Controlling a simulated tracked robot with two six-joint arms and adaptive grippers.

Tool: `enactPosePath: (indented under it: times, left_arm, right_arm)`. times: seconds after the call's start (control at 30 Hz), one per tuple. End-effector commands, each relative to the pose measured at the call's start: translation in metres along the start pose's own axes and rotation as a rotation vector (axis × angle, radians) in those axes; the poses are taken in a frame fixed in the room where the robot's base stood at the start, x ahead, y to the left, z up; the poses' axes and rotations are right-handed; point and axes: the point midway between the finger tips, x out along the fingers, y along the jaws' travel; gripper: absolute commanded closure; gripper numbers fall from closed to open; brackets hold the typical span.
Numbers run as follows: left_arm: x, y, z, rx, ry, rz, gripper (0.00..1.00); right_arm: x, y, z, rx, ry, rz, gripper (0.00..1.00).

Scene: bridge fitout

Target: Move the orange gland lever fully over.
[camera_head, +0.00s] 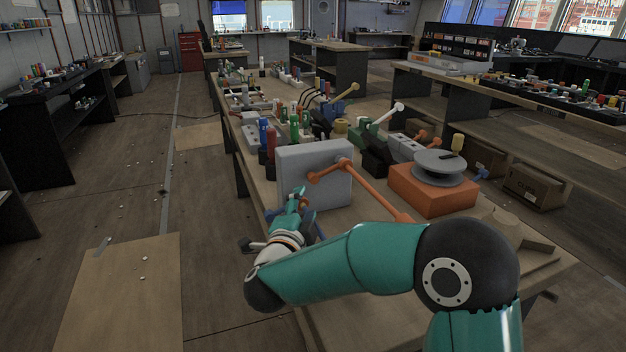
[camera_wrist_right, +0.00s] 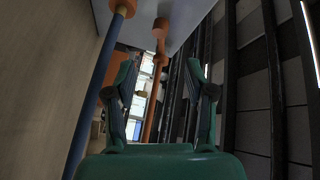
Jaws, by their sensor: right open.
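An orange lever (camera_head: 374,187) is mounted on the front face of a pale grey box (camera_head: 320,152) on the bench. A short orange arm with a rounded end runs left from its hub, and a long bar slopes down to the right, its lower end close to my right arm. My right gripper (camera_head: 297,198) is at the box's lower left front, below the rounded end. In the right wrist view its two green fingers (camera_wrist_right: 165,85) are apart and empty. An orange bar (camera_wrist_right: 153,100) shows in the gap beyond them; contact is not visible. My left gripper is out of view.
An orange block (camera_head: 432,188) with a grey disc (camera_head: 440,166) on top stands right of the box. Bottles, tools and other levers crowd the bench behind. In the wrist view, a blue rod (camera_wrist_right: 98,85) with an orange end lies left of the fingers. The floor at left is mostly open.

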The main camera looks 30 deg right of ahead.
Motion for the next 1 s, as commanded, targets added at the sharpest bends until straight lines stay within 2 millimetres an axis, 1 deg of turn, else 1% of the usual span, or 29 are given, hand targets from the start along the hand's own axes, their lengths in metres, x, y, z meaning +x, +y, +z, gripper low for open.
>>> enactPosePath:
  times: [0.03,0.3,0.4,0.5,0.6,0.7,1.0]
  left_arm:
    - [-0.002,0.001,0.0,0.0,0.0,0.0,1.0]
    - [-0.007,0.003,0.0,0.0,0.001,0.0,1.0]
    - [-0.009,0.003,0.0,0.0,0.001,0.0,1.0]
    - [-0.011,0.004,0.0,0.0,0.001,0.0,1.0]
    - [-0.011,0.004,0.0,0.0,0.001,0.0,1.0]
    - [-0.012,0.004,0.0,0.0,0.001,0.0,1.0]
    - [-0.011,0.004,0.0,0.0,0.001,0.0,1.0]
  right_arm:
    - [0.012,0.0,-0.002,0.0,0.005,0.003,0.46]
    - [0.07,0.0,-0.001,-0.001,0.003,0.001,0.46]
    - [0.088,0.0,-0.001,0.0,0.002,0.001,0.46]
    - [0.101,0.0,0.0,0.0,0.001,0.0,0.46]
    - [0.11,-0.001,0.0,0.001,0.0,0.0,0.46]
    - [0.115,0.0,0.001,0.0,-0.001,0.001,0.46]
    - [0.116,0.0,0.001,0.0,-0.001,0.0,0.46]
